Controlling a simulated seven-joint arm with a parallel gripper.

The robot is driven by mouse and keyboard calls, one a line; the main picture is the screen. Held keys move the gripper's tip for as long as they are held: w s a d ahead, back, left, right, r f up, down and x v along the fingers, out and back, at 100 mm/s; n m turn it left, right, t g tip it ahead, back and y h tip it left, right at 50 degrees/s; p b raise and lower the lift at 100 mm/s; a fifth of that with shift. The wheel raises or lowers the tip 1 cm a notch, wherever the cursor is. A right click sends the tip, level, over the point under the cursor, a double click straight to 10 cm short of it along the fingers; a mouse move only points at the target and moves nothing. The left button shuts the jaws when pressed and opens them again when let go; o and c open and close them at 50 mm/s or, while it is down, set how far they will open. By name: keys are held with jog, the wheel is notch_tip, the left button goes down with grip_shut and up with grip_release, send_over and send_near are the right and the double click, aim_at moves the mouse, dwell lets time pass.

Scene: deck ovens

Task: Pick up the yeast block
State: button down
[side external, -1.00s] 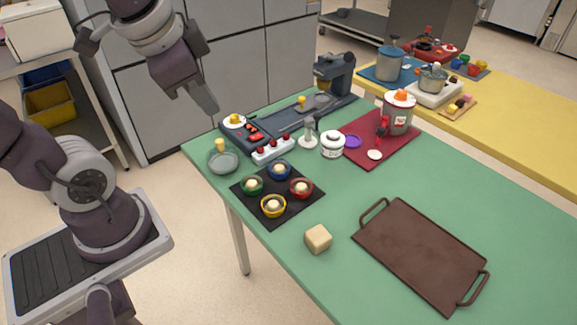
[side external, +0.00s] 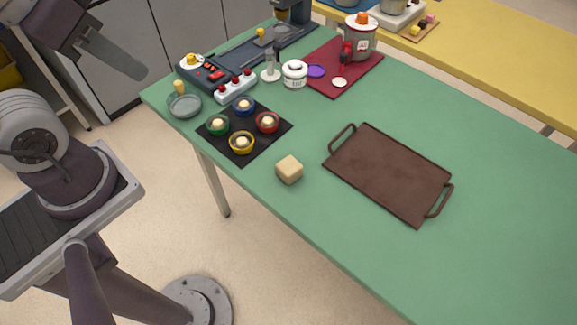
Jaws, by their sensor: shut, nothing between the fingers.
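The yeast block (side external: 289,170) is a small pale beige cube. It sits on the green table (side external: 375,265) near its front edge, between the black mat and the brown tray. My gripper (side external: 141,74) is at the upper left of the side external view, beyond the table's left corner and well away from the block. Its fingers are together, with nothing between them. The block is fully in view and nothing touches it.
A brown tray (side external: 387,172) with two handles lies right of the block. A black mat (side external: 244,129) with several small coloured bowls lies to its left. A glass bowl (side external: 185,105), a white jar (side external: 295,74) and a red mat (side external: 317,86) are farther back. The table's right part is clear.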

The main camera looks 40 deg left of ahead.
aim_at(287, 162)
jog(key=c, duration=0.7)
grip_release()
jog(key=shift+c, duration=0.2)
jog(key=w+d+f+n+g+h, duration=0.35)
jog(key=w+f+g, duration=0.25)
jog(key=w, duration=0.3)
jog(key=w+f+n+h, duration=0.3)
jog(key=f+n, duration=0.1)
jog(key=f, duration=0.3)
jog(key=w+d+f+n+g+h, duration=0.1)
jog(key=w+f+n+h, duration=0.2)
jog(key=f, duration=0.4)
jog(key=w+d+f+n+h, duration=0.1)
jog(key=w+f+n+h, duration=0.2)
jog(key=f, duration=0.4)
jog(key=shift+w+f+n+h, duration=0.1)
jog(key=shift+w+n+h, duration=0.1)
jog(key=shift+w+n, duration=0.35)
jog(key=shift+w+f+n+h, duration=0.1)
jog(key=shift+w+n+h, duration=0.1)
jog(key=shift+n, duration=0.6)
jog(key=x, duration=0.4)
jog(key=s+x, duration=0.1)
jog(key=x, duration=0.2)
